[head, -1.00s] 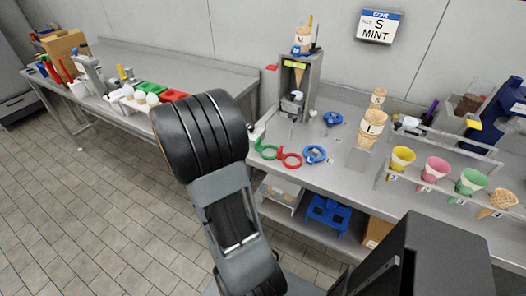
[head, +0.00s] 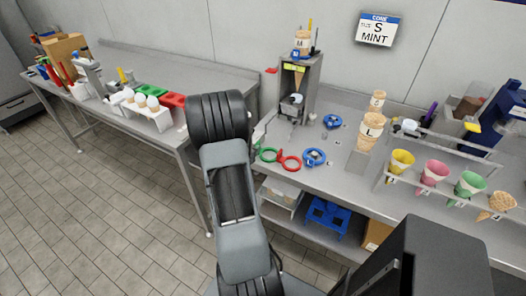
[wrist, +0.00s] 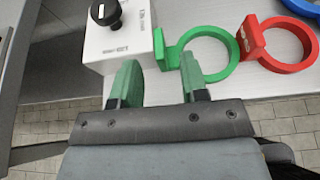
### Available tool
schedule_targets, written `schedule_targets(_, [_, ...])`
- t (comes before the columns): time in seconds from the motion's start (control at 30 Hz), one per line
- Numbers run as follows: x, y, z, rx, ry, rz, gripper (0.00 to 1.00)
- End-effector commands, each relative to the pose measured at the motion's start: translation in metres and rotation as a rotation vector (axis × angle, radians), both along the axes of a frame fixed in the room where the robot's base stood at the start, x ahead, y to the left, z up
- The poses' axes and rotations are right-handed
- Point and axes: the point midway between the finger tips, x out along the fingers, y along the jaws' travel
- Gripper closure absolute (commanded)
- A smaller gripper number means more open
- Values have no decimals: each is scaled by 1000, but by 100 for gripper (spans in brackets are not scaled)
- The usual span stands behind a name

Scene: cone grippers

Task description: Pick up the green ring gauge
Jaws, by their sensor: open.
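The green ring gauge (wrist: 231,52) lies flat on the metal counter in the wrist view, with its tab at its left side. It also shows in the head view (head: 268,155), partly hidden by my arm. My gripper (wrist: 160,84) is open and empty, its two green-padded fingers apart. In the head view the gripper is hidden behind my arm.
A red ring gauge (wrist: 289,45) lies right beside the green one, and a blue ring (wrist: 300,8) lies beyond it. A white box with a black knob (wrist: 118,35) stands close to the left finger. The counter's front edge is near.

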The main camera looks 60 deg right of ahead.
Motion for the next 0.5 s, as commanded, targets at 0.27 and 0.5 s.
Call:
schedule_targets(0.27, [0,-14,-6,1,0,1,60])
schedule_targets(0.5, [0,-14,-6,1,0,1,67])
